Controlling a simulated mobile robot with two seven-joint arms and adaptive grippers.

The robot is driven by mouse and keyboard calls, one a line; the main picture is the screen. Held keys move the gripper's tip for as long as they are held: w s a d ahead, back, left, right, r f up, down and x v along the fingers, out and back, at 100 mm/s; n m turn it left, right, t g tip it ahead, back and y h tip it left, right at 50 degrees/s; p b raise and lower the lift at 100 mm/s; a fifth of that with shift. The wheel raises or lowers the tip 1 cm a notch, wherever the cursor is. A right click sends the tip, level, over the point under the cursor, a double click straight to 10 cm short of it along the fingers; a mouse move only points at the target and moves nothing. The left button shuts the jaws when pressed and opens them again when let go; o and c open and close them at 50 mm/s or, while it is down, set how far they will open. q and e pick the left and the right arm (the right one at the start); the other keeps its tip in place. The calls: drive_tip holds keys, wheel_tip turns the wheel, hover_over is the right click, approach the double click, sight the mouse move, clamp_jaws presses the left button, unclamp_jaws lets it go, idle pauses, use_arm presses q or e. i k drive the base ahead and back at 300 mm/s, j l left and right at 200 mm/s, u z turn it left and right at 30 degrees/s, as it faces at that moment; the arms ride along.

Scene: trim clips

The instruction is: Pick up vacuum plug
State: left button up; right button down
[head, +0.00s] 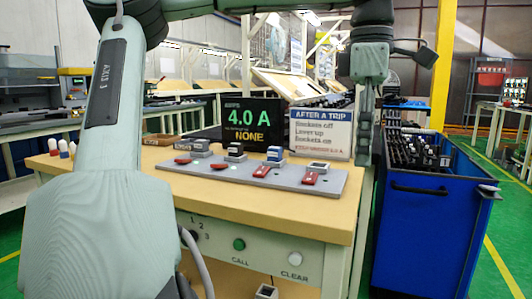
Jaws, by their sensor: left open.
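A grey socket panel (240,174) lies on the wooden bench top. A small pale, dark-topped piece (266,291) shows at the bottom edge below the bench front. I cannot tell which piece is the vacuum plug. My left gripper (368,152) points down beside the sign, right of the panel, apart from the plugs. Its fingertips are small and dark.
A black display (252,118) reads 4.0 A and NONE. A sign (320,132) about trips stands beside it. The bench front has CALL (239,244) and CLEAR (295,258) buttons. A blue cart (425,225) stands close at the right. Small pegs (63,149) stand at the left.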

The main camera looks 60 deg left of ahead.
sight(274, 154)
drive_tip(key=i+j, duration=0.1)
drive_tip(key=j, duration=1.7)
